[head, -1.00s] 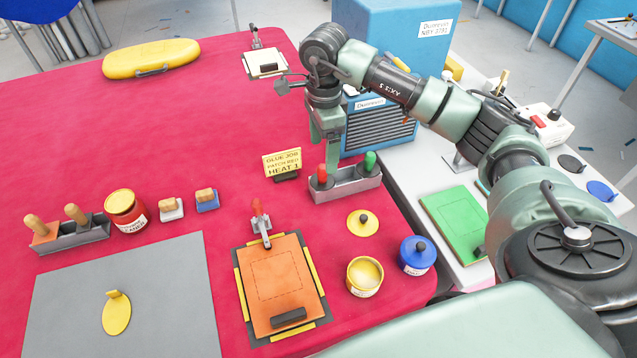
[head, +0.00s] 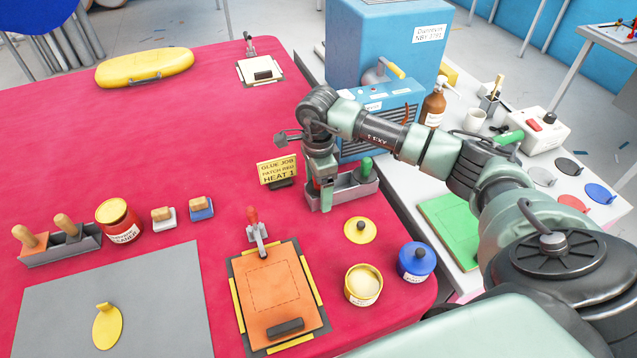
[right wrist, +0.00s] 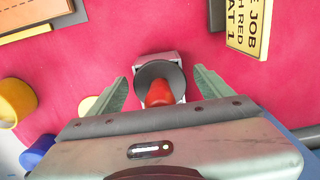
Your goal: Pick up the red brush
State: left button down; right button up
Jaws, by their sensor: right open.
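The red brush (right wrist: 160,93) stands in the metal holder, its red handle rising from a dark round collar in the right wrist view. My right gripper (head: 325,203) points down at the left end of the brush holder (head: 352,192) and hides the red brush in the head view. In the right wrist view the fingers of this open gripper (right wrist: 157,82) are on either side of the red handle, with gaps visible. The green-handled brush (head: 366,166) stands at the holder's right end. My left gripper is not in view.
A yellow sign (head: 277,170) stands just left of the holder. A yellow lid (head: 360,230), a yellow pot (head: 363,285) and a blue pot (head: 416,261) are in front. The blue machine (head: 380,125) stands behind. The red table is clear at the far left.

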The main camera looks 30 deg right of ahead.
jog(key=shift+f, duration=0.1)
jog(key=c, duration=1.4)
jog(key=shift+w+r, duration=0.1)
jog(key=shift+r, duration=0.6)
notch_tip(320, 180, up, 19)
jog(key=b, duration=0.2)
jog(key=shift+f, duration=0.15)
jog(key=o, duration=0.4)
jog(key=shift+c, duration=1.2)
